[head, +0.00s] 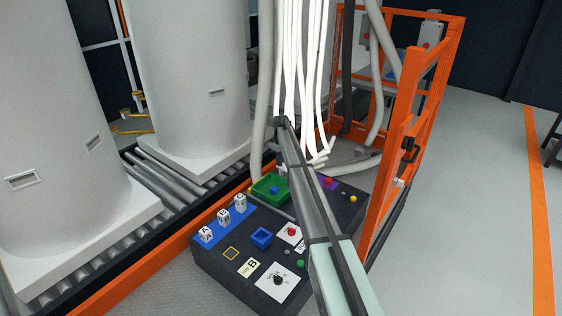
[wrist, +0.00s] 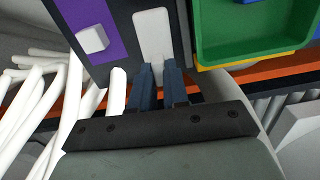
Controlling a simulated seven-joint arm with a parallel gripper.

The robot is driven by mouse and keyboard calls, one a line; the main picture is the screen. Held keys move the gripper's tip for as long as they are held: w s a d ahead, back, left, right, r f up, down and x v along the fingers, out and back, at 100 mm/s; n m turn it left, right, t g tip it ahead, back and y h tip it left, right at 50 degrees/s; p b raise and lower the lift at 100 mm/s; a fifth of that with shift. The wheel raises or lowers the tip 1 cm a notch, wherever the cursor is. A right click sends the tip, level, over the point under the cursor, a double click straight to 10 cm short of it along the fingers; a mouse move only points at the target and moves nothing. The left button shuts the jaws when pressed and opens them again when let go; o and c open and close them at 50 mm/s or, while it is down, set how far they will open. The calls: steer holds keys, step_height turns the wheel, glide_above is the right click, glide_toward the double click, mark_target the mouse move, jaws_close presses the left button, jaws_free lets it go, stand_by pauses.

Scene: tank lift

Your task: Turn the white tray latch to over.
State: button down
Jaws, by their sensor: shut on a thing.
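The white tray latch (wrist: 151,30) is a pale upright strip on the dark panel in the wrist view, beside the green tray (wrist: 262,52). My gripper (wrist: 158,72) has its two dark fingers at the strip's lower end, shut on it, with a narrow white part showing between them. In the head view the green tray (head: 264,193) sits at the back of the dark control box, left of my arm. The latch and my fingertips cannot be made out there, as my arm covers that part of the box.
A purple panel (wrist: 91,30) with a white block lies left of the latch. White tubes (wrist: 50,100) hang close to my gripper's left. The control box (head: 216,262) carries several buttons, blocks and a dial. An orange frame (head: 384,190) stands right of it, and large white tanks (head: 190,80) stand left.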

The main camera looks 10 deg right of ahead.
steer(key=m, duration=1.3)
steer(key=shift+m, duration=2.2)
steer(key=c, duration=1.1)
jaws_free()
